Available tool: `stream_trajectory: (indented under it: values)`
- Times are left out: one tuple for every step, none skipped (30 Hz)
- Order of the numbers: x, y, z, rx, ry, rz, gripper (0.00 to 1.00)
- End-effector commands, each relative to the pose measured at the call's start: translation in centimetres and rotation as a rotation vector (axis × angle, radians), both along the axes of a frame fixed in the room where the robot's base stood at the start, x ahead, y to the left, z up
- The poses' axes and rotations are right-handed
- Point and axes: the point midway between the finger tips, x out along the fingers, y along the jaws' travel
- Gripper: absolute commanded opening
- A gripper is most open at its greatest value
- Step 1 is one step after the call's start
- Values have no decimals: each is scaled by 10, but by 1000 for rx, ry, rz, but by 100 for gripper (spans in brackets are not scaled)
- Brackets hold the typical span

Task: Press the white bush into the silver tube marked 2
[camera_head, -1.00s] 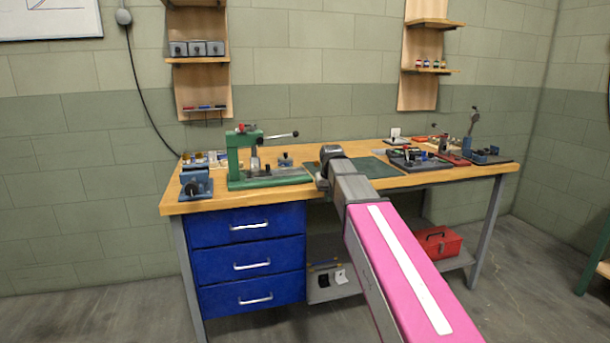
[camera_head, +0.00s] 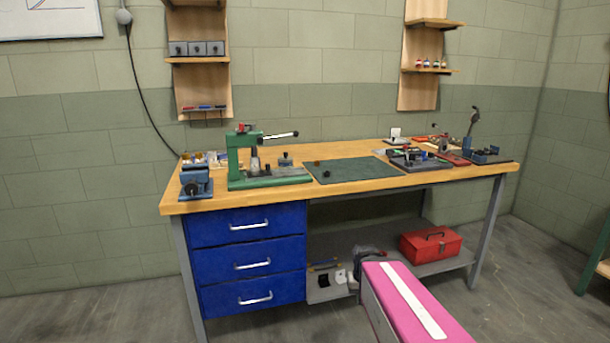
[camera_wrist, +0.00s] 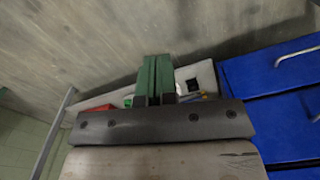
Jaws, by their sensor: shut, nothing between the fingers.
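I cannot make out a white bush or a number 2 on any tube. A green lever press (camera_head: 240,160) stands on the bench, left of centre. A silver upright cylinder (camera_head: 255,163) shows at the press; I cannot tell whether it is a tube or part of the press. A small grey piece (camera_head: 285,162) is on the right of the press's base. My gripper (camera_wrist: 153,62) is shut and empty, its two green fingers side by side in the wrist view. In the head view my arm hangs low before the shelf under the bench, and the fingers are hidden.
Blue drawers (camera_head: 248,254) are left of the lower shelf. On the bench are a blue vise (camera_head: 196,182), a green mat (camera_head: 355,171) with small dark pieces, and a dark tray (camera_head: 418,160).

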Motion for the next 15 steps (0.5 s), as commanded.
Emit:
stream_trajectory:
  values:
    - [-5,-1,-2,0,2,-3,0]
    - [-5,-1,-3,0,2,-3,0]
    - [-2,-1,-2,0,1,-2,0]
    - [1,0,-1,0,-1,-1,0]
    - [5,1,2,0,-4,1,0]
    - [13,3,6,0,-9,6,0]
    - [20,5,11,0,-14,9,0]
    - [29,7,16,0,-20,14,0]
    - [40,10,24,-1,-28,20,0]
    - [50,13,31,-1,-34,25,0]
    - [59,16,38,-1,-39,30,0]
    - [71,20,49,-1,-49,37,0]
    - [80,23,56,-1,-55,42,0]
    - [89,27,65,-1,-61,48,0]
    - [100,31,76,-1,-70,55,0]
